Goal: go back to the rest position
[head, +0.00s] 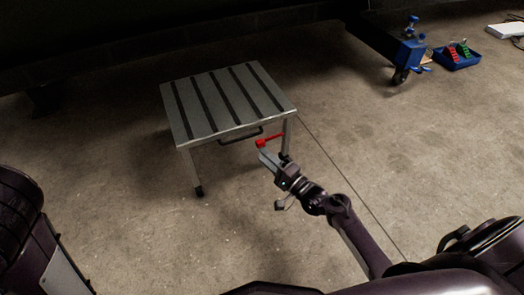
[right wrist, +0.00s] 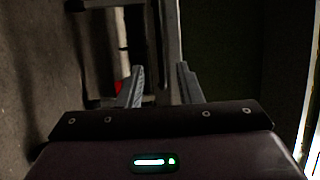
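My right gripper (head: 268,159) is low in front of a grey step stool (head: 205,103), near its right front leg. In the right wrist view its two fingers (right wrist: 161,84) stand apart with nothing held between them. A small red piece (head: 270,141) shows just beyond the fingertips in the head view, beside the stool leg. In the right wrist view the red piece (right wrist: 119,86) is outside the left finger, partly hidden by it. I cannot tell whether it touches the finger. My left gripper is out of view.
The stool has dark strips on top and a dark handle (head: 240,135) at its front edge. A blue caster stand (head: 405,55) and a blue tray (head: 456,60) with red and green items are at the back right. Concrete floor is clear around the stool.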

